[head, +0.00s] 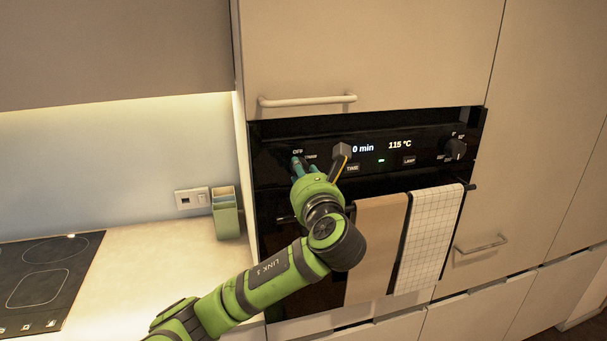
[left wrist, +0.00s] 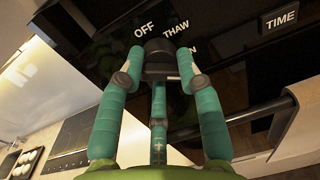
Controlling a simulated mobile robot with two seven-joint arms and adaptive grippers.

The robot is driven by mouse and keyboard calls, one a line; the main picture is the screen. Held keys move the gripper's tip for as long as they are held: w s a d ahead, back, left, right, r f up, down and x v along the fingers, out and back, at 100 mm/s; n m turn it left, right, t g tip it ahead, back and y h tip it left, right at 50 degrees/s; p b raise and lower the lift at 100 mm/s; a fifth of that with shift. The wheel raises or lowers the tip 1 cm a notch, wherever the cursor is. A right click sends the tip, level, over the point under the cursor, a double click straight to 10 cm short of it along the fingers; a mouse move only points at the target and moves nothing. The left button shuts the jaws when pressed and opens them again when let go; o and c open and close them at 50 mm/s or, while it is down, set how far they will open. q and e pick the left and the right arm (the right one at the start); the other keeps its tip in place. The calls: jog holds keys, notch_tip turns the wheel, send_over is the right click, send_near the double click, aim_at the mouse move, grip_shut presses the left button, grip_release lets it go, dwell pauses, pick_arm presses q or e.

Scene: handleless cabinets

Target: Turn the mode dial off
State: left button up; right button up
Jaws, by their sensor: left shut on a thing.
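The mode dial (left wrist: 158,58) is a dark knob on the black oven panel, seen in the left wrist view. The words OFF, THAW and a partly hidden label are printed around it. My left gripper (left wrist: 159,66) has its teal fingers shut on the dial from both sides, with a third finger below. In the head view my left gripper (head: 299,166) reaches the left end of the oven panel (head: 375,150) and hides the dial there. Which way the dial's pointer faces cannot be told. My right gripper is not in view.
The panel shows 0 min and 115 °C, a TIME button (head: 352,168), a LAMP button (head: 409,160) and a right-hand dial (head: 455,148). A brown towel (head: 377,240) and a checked towel (head: 428,238) hang below. A green container (head: 226,220) and a cooktop (head: 45,278) are at left.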

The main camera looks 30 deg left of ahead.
pick_arm(q)
jog(key=n+b, duration=0.1)
jog(key=n, duration=0.4)
jog(key=shift+n, duration=0.4)
jog(key=n, duration=0.2)
jog(key=shift+n+b, duration=0.4)
jog(key=n+b, duration=0.1)
jog(key=n, duration=0.2)
jog(key=shift+f+n+y, duration=0.1)
jog(key=shift+n+y, duration=0.3)
jog(key=n+b, duration=0.4)
jog(key=n, duration=0.2)
jog(key=shift+n+g, duration=0.3)
jog(key=shift+n, duration=0.1)
jog(key=n+b, duration=0.2)
jog(key=n, duration=0.2)
jog(key=shift+y, duration=0.3)
jog(key=shift+w+n+b, duration=0.1)
jog(key=shift+n+b, duration=0.6)
jog(key=shift+n, duration=0.6)
